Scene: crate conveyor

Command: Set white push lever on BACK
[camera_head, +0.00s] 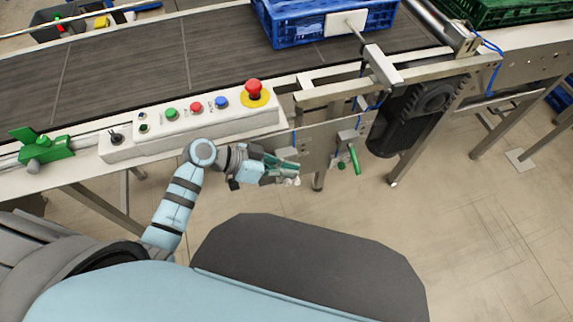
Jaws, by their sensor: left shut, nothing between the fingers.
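My left gripper (296,172) is shut and empty, beside the conveyor's front side, below the right end of the control box. Its fingers are in front of or next to a pale lever mount (287,153) on the side plate. A small white piece (291,182) shows just under the fingertips; it may be the end of the white push lever, which is mostly hidden. I cannot tell the lever's position or whether the gripper touches it. My right gripper is not in view.
A green lever (355,160) hangs to the right, near a black motor (415,115). The control box (190,123) carries coloured buttons and a red emergency stop (253,90). A blue crate (300,25) stands on the belt (130,70). Floor in front is clear.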

